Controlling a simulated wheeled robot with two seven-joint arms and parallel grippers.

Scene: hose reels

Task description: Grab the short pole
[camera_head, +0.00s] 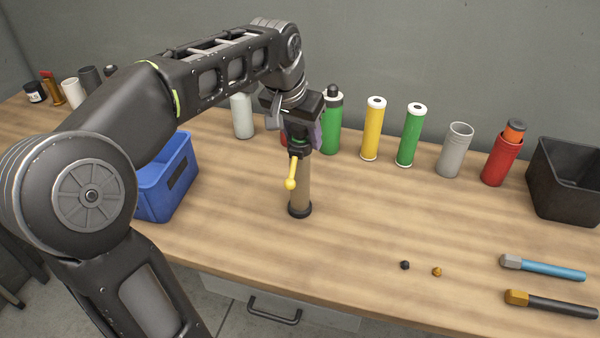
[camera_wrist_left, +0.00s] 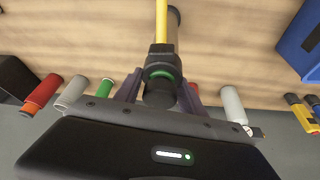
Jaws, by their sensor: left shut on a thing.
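A short tan pole (camera_head: 300,188) stands upright on the wooden table with a black foot at its base. Its black top has a green ring, and a yellow lever (camera_head: 292,172) with a round end hangs at its side. My left gripper (camera_head: 302,132) comes down from above and is shut on the pole's black top. In the left wrist view, the two fingers of my gripper (camera_wrist_left: 160,92) sit on both sides of the dark top, and the yellow lever (camera_wrist_left: 161,20) extends away, partly covering the tan shaft. My right gripper is not in view.
Behind stand a pale bottle (camera_head: 242,116), green bottle (camera_head: 331,125), yellow cylinder (camera_head: 373,128), green cylinder (camera_head: 411,135), grey cup (camera_head: 455,151) and red cup (camera_head: 500,160). A blue bin (camera_head: 170,180) is left, a black bin (camera_head: 565,180) right. Two tools (camera_head: 545,269) (camera_head: 555,304) lie front right.

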